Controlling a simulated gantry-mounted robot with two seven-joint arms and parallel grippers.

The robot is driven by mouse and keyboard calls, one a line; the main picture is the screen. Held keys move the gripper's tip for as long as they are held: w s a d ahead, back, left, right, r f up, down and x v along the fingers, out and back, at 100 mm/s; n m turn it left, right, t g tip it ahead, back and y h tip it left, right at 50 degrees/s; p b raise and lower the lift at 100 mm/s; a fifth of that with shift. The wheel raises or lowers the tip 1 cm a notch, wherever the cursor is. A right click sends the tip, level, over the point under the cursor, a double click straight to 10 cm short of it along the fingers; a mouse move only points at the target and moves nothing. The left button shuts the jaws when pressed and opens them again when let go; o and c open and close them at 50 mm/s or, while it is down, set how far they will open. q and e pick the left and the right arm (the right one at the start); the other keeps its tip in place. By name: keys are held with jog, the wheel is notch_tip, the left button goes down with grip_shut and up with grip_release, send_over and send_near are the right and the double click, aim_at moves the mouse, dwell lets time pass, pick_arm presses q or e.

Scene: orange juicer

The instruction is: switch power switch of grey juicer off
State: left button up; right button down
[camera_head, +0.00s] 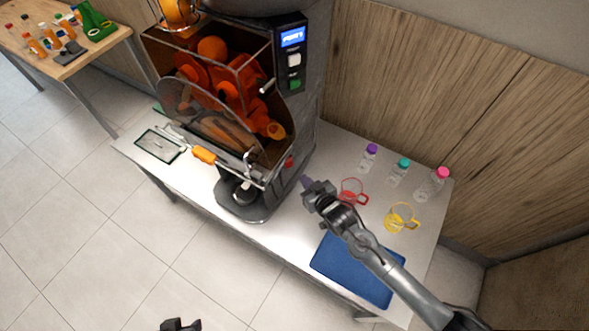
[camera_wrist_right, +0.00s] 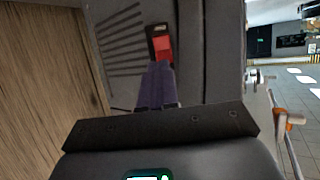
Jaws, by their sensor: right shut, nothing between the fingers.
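The grey juicer (camera_head: 309,128) stands on the metal table, with oranges inside behind its clear front. Its red power switch (camera_head: 289,162) is on the lower right side. The switch also shows in the right wrist view (camera_wrist_right: 162,46), set in a black frame on the juicer's side panel. My right gripper (camera_head: 306,182) is shut and empty, a little right of the switch. In the wrist view its purple fingertips (camera_wrist_right: 158,70) point at the lower part of the switch; I cannot tell whether they touch it. My left gripper (camera_head: 181,325) is only partly in view at the bottom edge, away from the table.
Right of the juicer are a red cup (camera_head: 352,190), a yellow cup (camera_head: 401,217) and small bottles with purple (camera_head: 371,149), teal (camera_head: 403,164) and pink (camera_head: 441,173) caps. A blue board (camera_head: 351,270) lies near the front edge. A wooden wall (camera_head: 430,100) stands behind.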

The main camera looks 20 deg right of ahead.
aim_at(290, 165)
pick_arm(q)
jog(key=shift+f+b, duration=0.4)
jog(key=shift+f, duration=0.05)
pick_arm(e)
jog(key=x, duration=0.8)
jog(key=shift+w, duration=0.1)
